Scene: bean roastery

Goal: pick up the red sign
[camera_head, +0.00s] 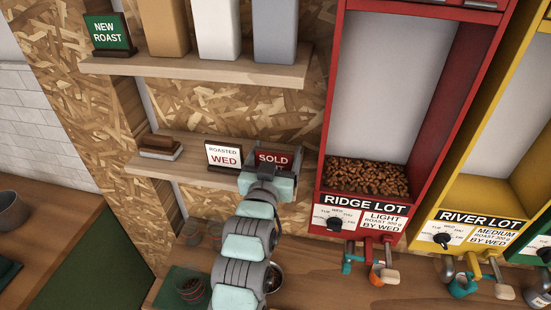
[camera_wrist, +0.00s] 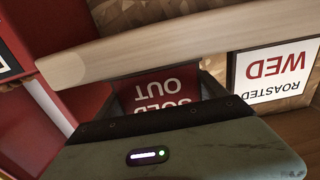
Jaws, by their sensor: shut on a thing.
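The red sign (camera_head: 278,158) with white "SOLD OUT" lettering is at the right end of the lower wooden shelf, beside the red bin. It also shows upside down in the wrist view (camera_wrist: 160,88), between my fingers. My gripper (camera_head: 268,176) reaches up from below in the head view and covers the sign's lower part. In the wrist view my gripper (camera_wrist: 158,100) is shut on the sign. The shelf edge crosses close in front of the fingers. I cannot tell whether the sign still touches the shelf.
A white "ROASTED WED" sign (camera_head: 224,156) stands just left on the lower shelf (camera_head: 190,172). The red Ridge Lot bin (camera_head: 330,130) is close on the right. The upper shelf (camera_head: 200,70) holds bags and a green sign (camera_head: 108,33). Cups stand on the counter below.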

